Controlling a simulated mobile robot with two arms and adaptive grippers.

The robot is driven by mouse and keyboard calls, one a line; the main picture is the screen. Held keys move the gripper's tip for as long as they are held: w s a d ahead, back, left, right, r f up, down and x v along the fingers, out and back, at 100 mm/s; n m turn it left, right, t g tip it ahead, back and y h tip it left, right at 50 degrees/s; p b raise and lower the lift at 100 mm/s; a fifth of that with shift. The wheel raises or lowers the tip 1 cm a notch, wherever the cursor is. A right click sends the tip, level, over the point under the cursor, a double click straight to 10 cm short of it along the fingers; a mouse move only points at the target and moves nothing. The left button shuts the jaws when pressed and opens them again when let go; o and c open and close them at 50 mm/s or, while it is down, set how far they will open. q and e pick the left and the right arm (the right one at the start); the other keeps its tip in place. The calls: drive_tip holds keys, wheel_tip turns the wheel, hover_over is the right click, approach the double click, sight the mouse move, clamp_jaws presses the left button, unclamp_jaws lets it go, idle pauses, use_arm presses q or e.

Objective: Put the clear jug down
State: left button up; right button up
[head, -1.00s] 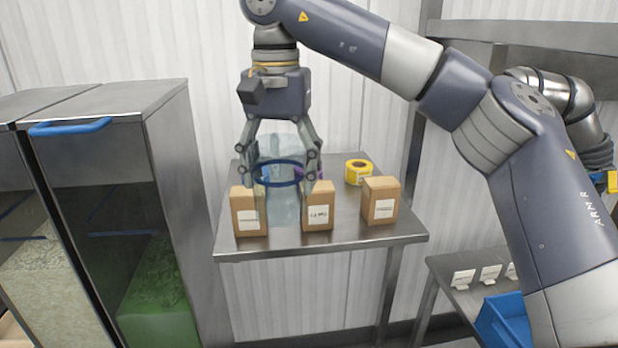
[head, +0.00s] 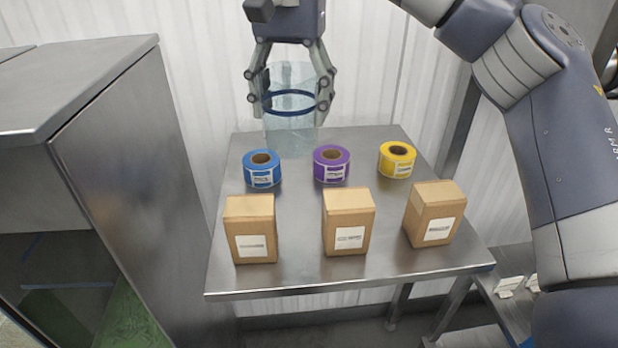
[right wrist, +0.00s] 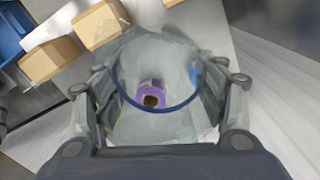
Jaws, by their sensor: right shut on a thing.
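The clear jug (head: 290,132) is see-through with a dark blue band, and stands upright in my right gripper (head: 292,105). The gripper's two fingers are shut on it from both sides. In the head view the jug overlaps the back edge of the steel table (head: 292,282), behind the blue and purple tape rolls. I cannot tell whether its base touches the table. The right wrist view looks down into the jug (right wrist: 185,125), with the purple roll showing through it. My left gripper is not in view.
A blue roll (head: 262,177), a purple roll (head: 331,172) and a yellow roll (head: 397,168) stand across the table. In front are three labelled cardboard boxes: left (head: 250,215), middle (head: 348,208) and right (head: 434,205). A steel cabinet (head: 130,170) stands at the left.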

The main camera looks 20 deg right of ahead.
sight(293, 136)
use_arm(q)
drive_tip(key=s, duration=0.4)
use_arm(e)
wheel_tip(293, 136, down, 6)
drive_tip(key=shift+s+r, duration=0.1)
drive_tip(key=f+p, duration=0.1)
drive_tip(key=f, duration=0.2)
drive_tip(key=f+p, duration=0.1)
drive_tip(key=f, duration=0.2)
drive_tip(key=f+p, duration=0.1)
drive_tip(key=f, duration=0.2)
drive_tip(key=shift+w+d+f, duration=0.1)
drive_tip(key=shift+w+f, duration=0.15)
drive_tip(key=shift+f, duration=0.1)
drive_tip(key=shift+f+b, duration=0.2)
drive_tip(key=shift+b, duration=0.1)
drive_tip(key=o, duration=0.9)
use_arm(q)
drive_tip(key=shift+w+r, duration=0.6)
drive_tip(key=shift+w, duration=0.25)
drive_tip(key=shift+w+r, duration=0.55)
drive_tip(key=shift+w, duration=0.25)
use_arm(e)
drive_tip(key=shift+o, duration=1)
drive_tip(key=shift+r, duration=0.1)
